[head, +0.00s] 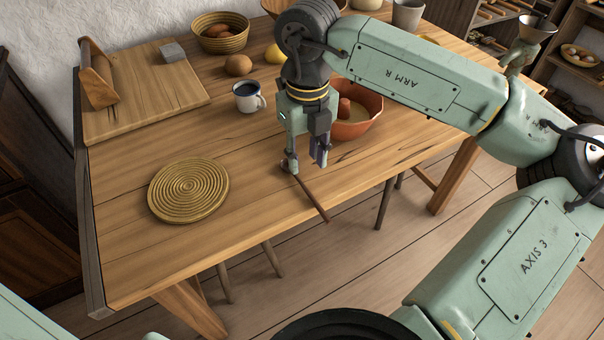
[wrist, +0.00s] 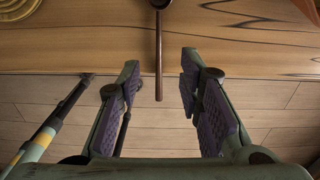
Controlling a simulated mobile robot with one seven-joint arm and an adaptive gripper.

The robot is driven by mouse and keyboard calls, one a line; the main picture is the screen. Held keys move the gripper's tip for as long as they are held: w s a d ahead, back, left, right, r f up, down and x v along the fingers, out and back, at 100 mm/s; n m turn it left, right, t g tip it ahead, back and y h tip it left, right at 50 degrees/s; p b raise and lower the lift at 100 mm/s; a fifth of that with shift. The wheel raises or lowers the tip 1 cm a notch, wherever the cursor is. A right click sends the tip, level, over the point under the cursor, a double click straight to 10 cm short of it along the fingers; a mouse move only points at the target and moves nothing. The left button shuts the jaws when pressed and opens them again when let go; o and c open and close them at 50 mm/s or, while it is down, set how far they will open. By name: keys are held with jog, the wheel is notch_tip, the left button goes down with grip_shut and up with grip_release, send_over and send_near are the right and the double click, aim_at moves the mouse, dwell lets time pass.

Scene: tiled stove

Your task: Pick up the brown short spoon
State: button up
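The brown short spoon (head: 311,197) lies at the front edge of the wooden table (head: 235,236), its handle reaching out past the edge. In the wrist view the spoon (wrist: 159,45) shows its bowl at the top, partly cut off, and its dark handle pointing down towards my gripper. My gripper (head: 306,165) is at the table's front edge by the spoon, fingers pointing down. In the wrist view my gripper (wrist: 160,72) is open, with the handle's end seen between the fingertips and clear of both pads. The exact height gap cannot be told.
A round woven mat (head: 188,190) lies left on the table. Stool legs (head: 384,203) show below the front edge.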

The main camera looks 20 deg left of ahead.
aim_at(305, 187)
notch_tip(305, 187, down, 8)
jog(key=shift+s+r+p, duration=0.1)
jog(key=shift+r+p, duration=0.1)
jog(key=shift+p, duration=0.95)
jog(key=shift+c, duration=0.3)
grip_shut()
